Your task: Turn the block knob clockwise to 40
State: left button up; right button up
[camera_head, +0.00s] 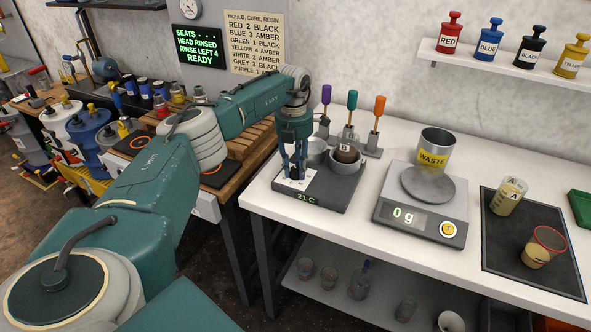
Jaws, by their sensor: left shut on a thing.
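The block (345,193) is a dark grey unit on the left end of the white bench, with "21 C" on its front display (307,199). My left gripper (294,176) points down over the pale panel (300,186) at the block's front left. Its fingers are shut on a small dark knob there. The fingers hide most of the knob, so its pointer and scale cannot be read. My right gripper is not in view.
Three tools with purple, teal and orange handles (377,115) stand behind the block. A dark mat (510,270) with two beakers lies right. A wooden bench with bottles stands left.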

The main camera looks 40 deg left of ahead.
aim_at(296, 168)
pick_arm(q)
jog(key=m, duration=0.4)
jog(key=shift+w+r+m+b, duration=0.1)
jog(key=shift+w+m+b, duration=0.05)
jog(key=shift+m+b, duration=0.2)
jog(key=shift+m, duration=1.95)
jog(key=o, duration=1.2)
jog(key=shift+d, duration=0.1)
jog(key=shift+c, duration=0.2)
notch_tip(296, 168, up, 12)
jog(key=shift+w, duration=0.15)
